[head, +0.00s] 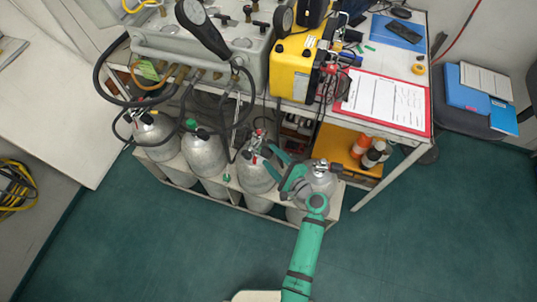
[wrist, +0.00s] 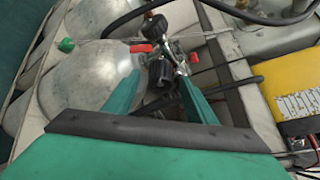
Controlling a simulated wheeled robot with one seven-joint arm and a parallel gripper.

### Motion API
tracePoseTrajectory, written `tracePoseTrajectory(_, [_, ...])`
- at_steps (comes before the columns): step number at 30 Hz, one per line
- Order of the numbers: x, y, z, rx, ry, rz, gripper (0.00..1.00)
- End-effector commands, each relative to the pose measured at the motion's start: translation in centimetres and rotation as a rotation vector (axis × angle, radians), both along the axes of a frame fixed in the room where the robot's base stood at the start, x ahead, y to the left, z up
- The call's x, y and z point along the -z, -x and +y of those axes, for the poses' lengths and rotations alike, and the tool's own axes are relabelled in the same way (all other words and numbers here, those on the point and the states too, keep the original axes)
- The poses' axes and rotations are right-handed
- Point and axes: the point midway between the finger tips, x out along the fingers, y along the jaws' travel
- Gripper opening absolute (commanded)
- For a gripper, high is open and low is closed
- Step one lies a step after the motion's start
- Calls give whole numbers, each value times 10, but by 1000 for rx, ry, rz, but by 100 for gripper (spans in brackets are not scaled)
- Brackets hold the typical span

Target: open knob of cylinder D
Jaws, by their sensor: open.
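A row of silver cylinders stands in a rack below the panel; no letter can be read on them, so I cannot tell which is D. The rightmost cylinder (head: 318,183) is partly behind my arm. My gripper (head: 270,163) is open at the valve of the third cylinder from the left (head: 252,178). In the wrist view, a black knob (wrist: 159,72) with red parts (wrist: 141,48) beside it lies between and just beyond my fingertips (wrist: 160,90). I see no grip on it; exact contact cannot be told.
Black hoses (head: 243,110) hang close to the valves. A grey panel box (head: 200,50) and a yellow case (head: 292,68) stand above on the table. A red clipboard (head: 425,118) lies to the right. Green floor (head: 430,240) is clear at the front right.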

Motion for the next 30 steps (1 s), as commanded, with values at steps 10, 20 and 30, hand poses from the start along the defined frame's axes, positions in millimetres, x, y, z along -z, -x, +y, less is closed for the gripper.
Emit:
tracePoseTrajectory(10, [6, -18, 15, -2, 1, 1, 51])
tracePoseTrajectory(20, [6, -18, 16, -5, 1, 0, 25])
tracePoseTrajectory(30, [6, -18, 14, -1, 10, -15, 10])
